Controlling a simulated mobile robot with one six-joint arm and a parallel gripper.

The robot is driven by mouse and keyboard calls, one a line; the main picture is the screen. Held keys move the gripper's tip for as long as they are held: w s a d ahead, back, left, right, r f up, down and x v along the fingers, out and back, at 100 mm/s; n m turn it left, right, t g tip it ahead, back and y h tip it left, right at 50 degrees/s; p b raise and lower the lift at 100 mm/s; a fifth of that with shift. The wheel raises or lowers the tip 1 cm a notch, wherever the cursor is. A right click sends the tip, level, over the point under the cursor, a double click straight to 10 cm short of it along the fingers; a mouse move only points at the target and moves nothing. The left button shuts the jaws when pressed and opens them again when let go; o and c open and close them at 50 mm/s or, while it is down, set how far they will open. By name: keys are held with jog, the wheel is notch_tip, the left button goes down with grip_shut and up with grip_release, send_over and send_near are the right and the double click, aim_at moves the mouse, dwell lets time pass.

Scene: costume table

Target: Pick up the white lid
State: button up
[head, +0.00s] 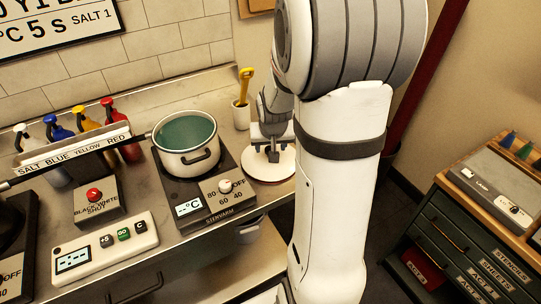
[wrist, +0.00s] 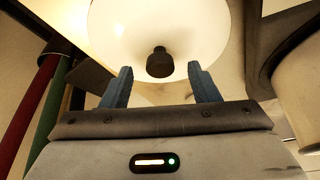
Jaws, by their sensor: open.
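The white lid (head: 258,172) lies flat on the metal counter, right of the hotplate, with a dark knob at its centre. In the wrist view the lid (wrist: 120,30) fills the top middle, and its dark knob (wrist: 159,63) sits between the tips of my two blue fingers. My gripper (wrist: 160,72) is open, with a gap on each side of the knob. In the head view my gripper (head: 272,142) is over the lid and covers part of it.
A white pot (head: 188,162) with green contents stands on the hotplate (head: 217,200) just left of the lid. A white cup (head: 241,115) with a yellow tool stands behind. A control box (head: 105,247) is at the front left. A drawer cabinet (head: 470,245) is at the right.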

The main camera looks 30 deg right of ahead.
jog(key=shift+x, duration=0.95)
grip_shut()
